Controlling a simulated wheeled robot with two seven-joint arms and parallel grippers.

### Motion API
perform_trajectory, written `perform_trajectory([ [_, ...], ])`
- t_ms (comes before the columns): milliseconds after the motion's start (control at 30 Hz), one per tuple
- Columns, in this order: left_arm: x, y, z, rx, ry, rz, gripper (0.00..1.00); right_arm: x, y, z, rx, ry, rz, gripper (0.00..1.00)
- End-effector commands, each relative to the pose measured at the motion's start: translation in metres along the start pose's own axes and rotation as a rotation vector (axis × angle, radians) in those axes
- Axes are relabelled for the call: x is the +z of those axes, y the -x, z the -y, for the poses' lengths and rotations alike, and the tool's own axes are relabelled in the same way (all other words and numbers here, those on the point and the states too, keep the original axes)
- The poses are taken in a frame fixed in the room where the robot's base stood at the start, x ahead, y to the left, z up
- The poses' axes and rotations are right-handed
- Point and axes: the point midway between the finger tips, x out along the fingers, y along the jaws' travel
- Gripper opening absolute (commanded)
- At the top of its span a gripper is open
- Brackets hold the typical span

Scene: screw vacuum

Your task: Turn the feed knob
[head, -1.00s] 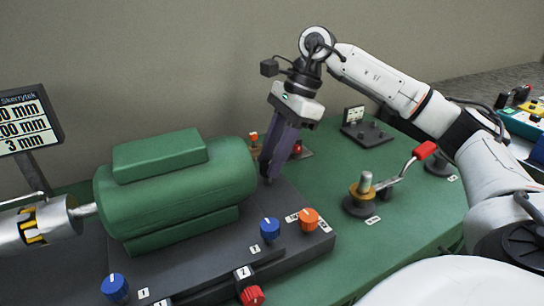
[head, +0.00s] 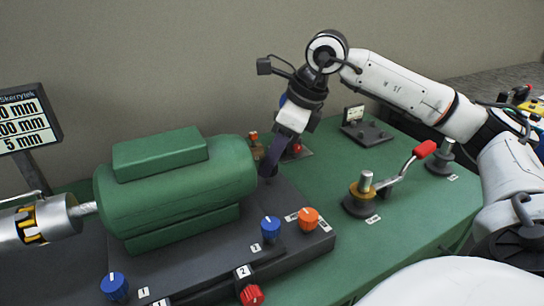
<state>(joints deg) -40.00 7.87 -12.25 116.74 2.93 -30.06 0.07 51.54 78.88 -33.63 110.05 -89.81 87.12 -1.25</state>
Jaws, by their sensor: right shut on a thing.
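My right gripper (head: 272,160) reaches down from the upper right to the dark base, just right of the green motor-like housing (head: 180,185). Its dark fingers are shut on a small dark knob (head: 268,178), mostly hidden by the fingers; I take this to be the feed knob. The display (head: 27,120) at the left edge shows several mm readings, the lowest being 5 mm. My left gripper is not in view.
Blue knobs (head: 271,229) (head: 114,286), an orange knob (head: 308,219) and a red knob (head: 252,295) sit on the dark base. A red-handled crank (head: 424,149) stands to the right. The green table (head: 430,215) is clear at the front right.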

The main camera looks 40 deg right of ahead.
Motion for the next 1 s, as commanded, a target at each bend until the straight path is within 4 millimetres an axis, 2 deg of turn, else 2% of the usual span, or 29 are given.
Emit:
perform_trajectory([
  [300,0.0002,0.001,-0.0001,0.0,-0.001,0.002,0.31,0.0006,0.001,-0.0004,-0.042,-0.1,0.002,0.08],
  [800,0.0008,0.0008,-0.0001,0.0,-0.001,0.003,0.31,0.0007,0.0011,-0.0004,-0.048,-0.115,0.002,0.08],
  [833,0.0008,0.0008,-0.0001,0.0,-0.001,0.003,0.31,0.0007,0.0011,-0.0003,-0.048,-0.115,0.002,0.35],
  [900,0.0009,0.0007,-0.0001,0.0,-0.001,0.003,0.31,0.0006,0.001,-0.0003,-0.048,-0.115,0.002,0.47],
  [1000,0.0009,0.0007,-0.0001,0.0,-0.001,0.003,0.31,0.0005,0.0007,-0.0005,-0.048,-0.115,0.001,0.49],
])
